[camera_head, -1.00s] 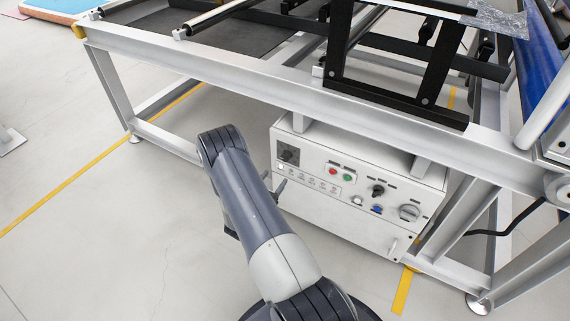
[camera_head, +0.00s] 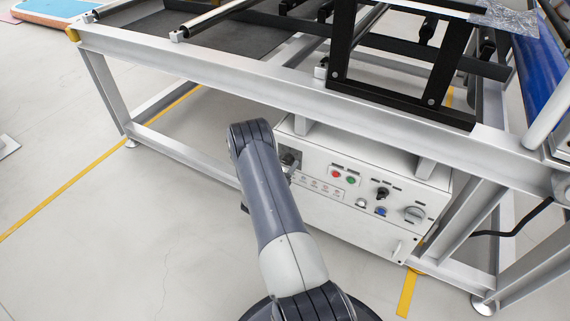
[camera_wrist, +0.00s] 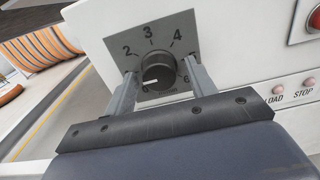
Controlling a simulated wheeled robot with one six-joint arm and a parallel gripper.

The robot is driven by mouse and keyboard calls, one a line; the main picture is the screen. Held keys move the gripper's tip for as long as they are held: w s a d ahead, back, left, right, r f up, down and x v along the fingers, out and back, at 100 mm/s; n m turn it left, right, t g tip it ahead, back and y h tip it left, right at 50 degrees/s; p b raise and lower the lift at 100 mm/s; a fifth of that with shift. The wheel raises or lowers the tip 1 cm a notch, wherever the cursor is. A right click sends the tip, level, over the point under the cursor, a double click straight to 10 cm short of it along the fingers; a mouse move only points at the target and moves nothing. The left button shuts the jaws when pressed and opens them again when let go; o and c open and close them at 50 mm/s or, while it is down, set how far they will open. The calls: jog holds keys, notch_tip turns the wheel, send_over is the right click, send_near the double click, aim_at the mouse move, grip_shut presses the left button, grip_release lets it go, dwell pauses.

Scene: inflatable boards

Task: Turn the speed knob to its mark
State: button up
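I cannot make out a separate target mark. My gripper (camera_wrist: 160,72) is open, with one finger on the left and one on the right of the knob. Small gaps seem to show between the fingers and the knob. In the head view the knob (camera_head: 288,160) is partly hidden by my arm and fingers.
The white control box (camera_head: 330,206) hangs under a grey metal frame (camera_head: 215,68). A red button (camera_head: 335,173), green button (camera_head: 351,180), black selector (camera_head: 383,193), blue button (camera_head: 381,211) and grey rotary switch (camera_head: 414,214) lie right of the dial. Open floor lies to the left.

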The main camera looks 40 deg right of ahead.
jog(key=c, duration=0.8)
jog(key=shift+f+b, duration=0.1)
jog(key=shift+b, duration=0.3)
jog(key=m+b, duration=0.3)
jog(key=b, duration=0.1)
jog(key=shift+f+m, duration=0.2)
jog(key=shift+m, duration=0.2)
jog(key=m+b, duration=0.3)
jog(key=b, duration=0.1)
jog(key=shift+m+b, duration=0.3)
jog(key=shift+b, duration=0.1)
jog(key=m+b, duration=0.3)
jog(key=b, duration=0.2)
jog(key=shift+m, duration=0.4)
jog(key=m+b, duration=0.3)
jog(key=shift+r+b, duration=0.15)
jog(key=shift+b, duration=0.2)
jog(key=shift+r+m+b, duration=0.2)
jog(key=shift+m+b, duration=0.25)
jog(key=shift+m, duration=1.25)
